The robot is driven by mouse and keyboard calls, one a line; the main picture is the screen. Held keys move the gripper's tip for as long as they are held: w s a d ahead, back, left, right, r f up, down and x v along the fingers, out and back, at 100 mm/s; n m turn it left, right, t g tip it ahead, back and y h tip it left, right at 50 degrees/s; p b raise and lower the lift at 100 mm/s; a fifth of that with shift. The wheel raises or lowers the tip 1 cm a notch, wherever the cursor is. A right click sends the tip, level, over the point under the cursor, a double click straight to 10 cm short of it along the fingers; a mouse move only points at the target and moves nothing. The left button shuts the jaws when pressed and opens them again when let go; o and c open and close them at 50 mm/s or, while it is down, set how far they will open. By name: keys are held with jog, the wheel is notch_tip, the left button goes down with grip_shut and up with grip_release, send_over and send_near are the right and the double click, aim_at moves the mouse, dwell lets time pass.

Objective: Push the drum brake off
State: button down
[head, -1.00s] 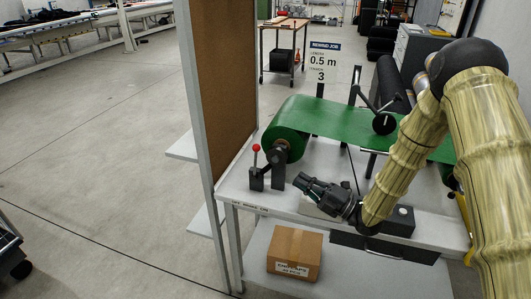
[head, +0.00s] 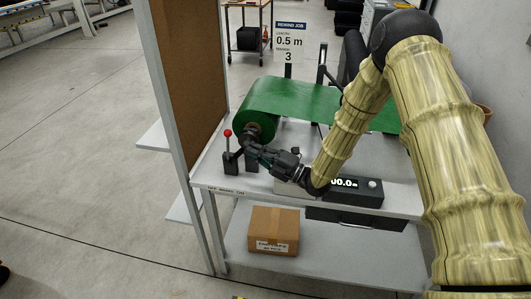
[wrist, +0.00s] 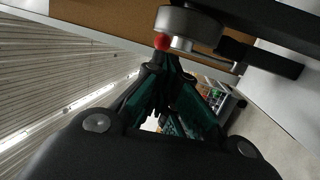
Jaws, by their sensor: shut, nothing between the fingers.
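The drum brake is a lever with a red ball knob (head: 228,133) on a dark base (head: 231,165), at the left front of the white bench. The lever stands nearly upright. The green roll (head: 262,103) sits just behind and to its right. My gripper (head: 250,147) is shut and empty, reaching left, with its fingertips to the right of the lever in front of the roll's end. In the wrist view the shut fingertips (wrist: 164,58) lie just short of the red knob (wrist: 162,42). I cannot tell whether they touch it.
A brown board (head: 187,80) on a white frame stands left of the lever. A black box with a lit display (head: 345,190) is on the bench's right part. A sign (head: 290,42) stands behind. A cardboard box (head: 273,230) sits on the lower shelf.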

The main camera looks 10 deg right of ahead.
jog(key=p+x, duration=0.2)
jog(key=x, duration=0.4)
jog(key=shift+a, duration=0.2)
jog(key=shift+w, duration=0.1)
